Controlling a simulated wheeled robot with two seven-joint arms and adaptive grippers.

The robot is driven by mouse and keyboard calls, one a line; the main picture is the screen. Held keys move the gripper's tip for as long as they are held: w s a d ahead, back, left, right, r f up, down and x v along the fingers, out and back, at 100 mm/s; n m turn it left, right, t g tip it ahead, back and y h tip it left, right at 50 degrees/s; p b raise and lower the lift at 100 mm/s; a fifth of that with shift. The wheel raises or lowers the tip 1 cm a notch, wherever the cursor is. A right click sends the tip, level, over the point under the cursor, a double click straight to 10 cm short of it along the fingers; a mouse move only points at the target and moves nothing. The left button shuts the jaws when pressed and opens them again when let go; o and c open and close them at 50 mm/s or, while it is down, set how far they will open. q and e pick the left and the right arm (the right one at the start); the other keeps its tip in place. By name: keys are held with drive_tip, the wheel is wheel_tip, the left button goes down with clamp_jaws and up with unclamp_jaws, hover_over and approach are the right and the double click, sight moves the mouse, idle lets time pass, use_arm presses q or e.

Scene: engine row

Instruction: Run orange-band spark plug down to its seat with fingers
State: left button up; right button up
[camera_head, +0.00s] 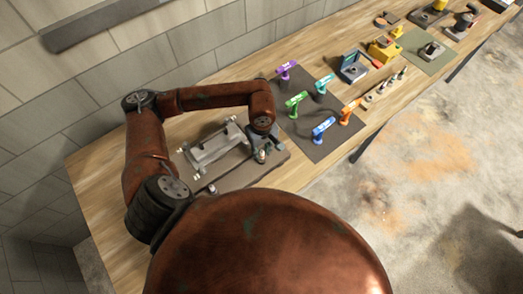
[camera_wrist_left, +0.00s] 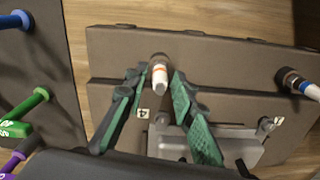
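The orange-band spark plug (camera_wrist_left: 159,76) is white with an orange ring. It stands in the dark engine block (camera_wrist_left: 115,50) near its edge in the left wrist view. My left gripper (camera_wrist_left: 158,78) has its green-padded fingers on either side of the plug, with narrow gaps showing. In the head view my left gripper (camera_head: 263,146) is over the right part of the block (camera_head: 245,176), and hides much of the plug. How deep the plug sits cannot be told. My right gripper is not in view.
A blue-band plug (camera_wrist_left: 298,84) stands in the block to the right. A grey metal bracket (camera_head: 215,148) lies on the block. A dark mat (camera_head: 313,143) with several coloured-handled tools and a row of small parts (camera_head: 385,86) lie along the bench to the right.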

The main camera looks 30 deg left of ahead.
use_arm(q)
clamp_jaws()
drive_tip(key=shift+f+m+b, duration=0.2)
drive_tip(key=shift+m+b, duration=0.6)
drive_tip(key=shift+b, duration=0.45)
drive_tip(key=m+b, duration=0.2)
drive_tip(key=b, duration=0.1)
drive_tip(key=shift+m, duration=0.4)
drive_tip(key=m+b, duration=0.5)
drive_tip(key=shift+b, duration=0.3)
drive_tip(key=m+b, duration=0.5)
drive_tip(key=m, duration=0.1)
drive_tip(key=shift+m+b, duration=0.8)
drive_tip(key=shift+r, duration=0.15)
